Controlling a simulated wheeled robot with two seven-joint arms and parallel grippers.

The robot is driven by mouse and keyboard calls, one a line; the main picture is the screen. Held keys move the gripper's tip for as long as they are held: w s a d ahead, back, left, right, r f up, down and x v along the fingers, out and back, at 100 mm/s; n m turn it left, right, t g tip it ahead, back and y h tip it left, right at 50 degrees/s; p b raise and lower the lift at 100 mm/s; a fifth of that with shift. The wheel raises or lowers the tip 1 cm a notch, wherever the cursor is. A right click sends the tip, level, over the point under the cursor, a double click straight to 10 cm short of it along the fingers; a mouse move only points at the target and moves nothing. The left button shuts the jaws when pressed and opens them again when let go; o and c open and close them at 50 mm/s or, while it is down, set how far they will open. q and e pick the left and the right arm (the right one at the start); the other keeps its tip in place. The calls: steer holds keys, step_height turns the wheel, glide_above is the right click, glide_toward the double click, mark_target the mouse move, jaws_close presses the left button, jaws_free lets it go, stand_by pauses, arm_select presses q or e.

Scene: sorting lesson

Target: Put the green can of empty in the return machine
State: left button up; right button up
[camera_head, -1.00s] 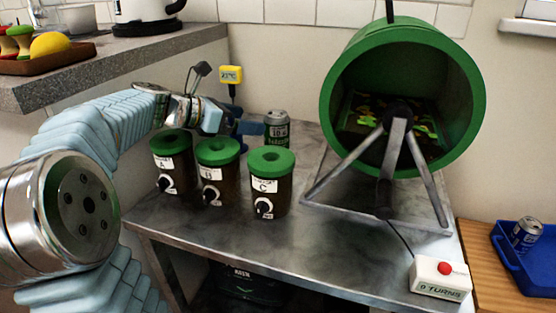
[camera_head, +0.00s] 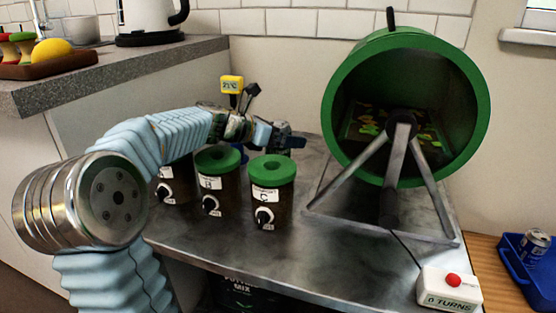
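No green can shows at this moment; the spot behind the green-lidded canister C (camera_head: 271,192) is partly covered by my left gripper (camera_head: 292,141). My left gripper reaches in from the left over the canisters, with its dark blue fingers just behind and above canister C's lid. I cannot tell whether it is open, or whether it holds anything. A silver and dark can (camera_head: 535,243) lies in the blue tray (camera_head: 517,270) at the right edge. I see nothing that is clearly a return machine. My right gripper is not in view.
A green drum (camera_head: 337,113) on a metal stand fills the right of the grey table, with a red-button box (camera_head: 449,291) in front. Canister B (camera_head: 217,185) and another canister (camera_head: 174,187) stand beside C. The table's front middle is clear.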

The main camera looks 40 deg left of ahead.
arm_select(q)
steer(key=c, duration=1.4)
steer(key=shift+r, duration=0.15)
